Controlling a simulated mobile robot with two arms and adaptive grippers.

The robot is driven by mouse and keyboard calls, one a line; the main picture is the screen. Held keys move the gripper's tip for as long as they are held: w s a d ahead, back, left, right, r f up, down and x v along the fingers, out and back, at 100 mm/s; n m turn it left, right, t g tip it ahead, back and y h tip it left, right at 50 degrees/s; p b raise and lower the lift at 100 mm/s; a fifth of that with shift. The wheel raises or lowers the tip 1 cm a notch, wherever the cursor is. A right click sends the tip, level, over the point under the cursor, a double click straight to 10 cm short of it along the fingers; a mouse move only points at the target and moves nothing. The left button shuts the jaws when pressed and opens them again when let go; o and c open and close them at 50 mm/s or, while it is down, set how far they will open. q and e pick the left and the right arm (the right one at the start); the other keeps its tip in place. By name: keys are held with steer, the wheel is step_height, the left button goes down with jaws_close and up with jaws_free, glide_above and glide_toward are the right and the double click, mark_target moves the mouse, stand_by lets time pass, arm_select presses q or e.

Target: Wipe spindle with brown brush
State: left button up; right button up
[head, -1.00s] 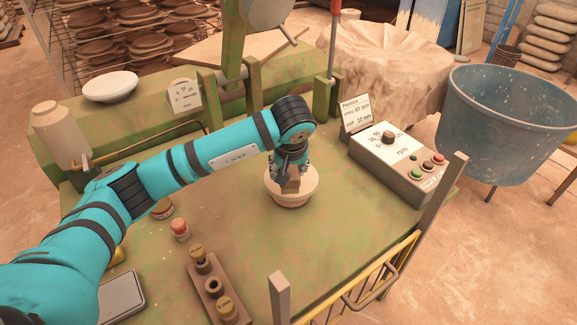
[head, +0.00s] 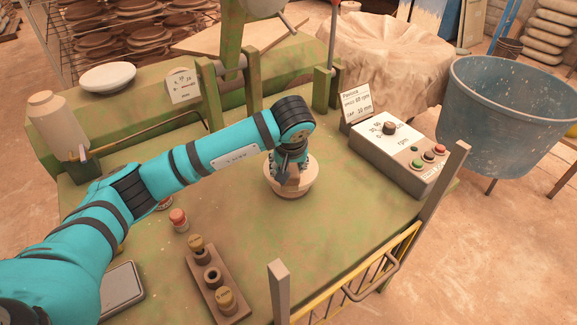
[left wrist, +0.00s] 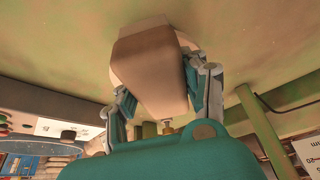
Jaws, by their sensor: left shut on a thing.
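My left gripper (head: 288,165) points down above a round cream piece (head: 290,191) on the green bench top. It is shut on a brown block, which I take to be the brown brush (head: 292,178). In the left wrist view the brush (left wrist: 148,62) sits between the two fingers as a wide tan-brown block. Its lower end is over or inside the round piece's rim; whether they touch is hidden. I cannot clearly make out the spindle; the round piece may be part of it. My right gripper is out of view.
A control box (head: 402,154) with a knob and buttons stands right of the round piece. A brown rack (head: 219,284) holds stubby plugs near the front. A small red-capped jar (head: 179,219) stands left. A yellow rail (head: 370,272) and post bound the front right.

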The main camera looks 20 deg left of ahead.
arm_select(q)
steer(key=shift+f+b, duration=0.35)
steer(key=shift+f, duration=0.1)
steer(key=shift+w+d+r+b, duration=0.1)
steer(key=shift+w+d+b, duration=0.3)
steer(key=shift+w+d, duration=0.35)
steer(key=shift+w+d+b, duration=0.4)
steer(key=shift+w+d, duration=0.1)
steer(key=shift+w, duration=0.3)
steer(key=shift+w+d+b, duration=0.75)
steer(key=shift+w+d, duration=0.35)
steer(key=shift+w, duration=0.3)
steer(key=shift+f, duration=0.2)
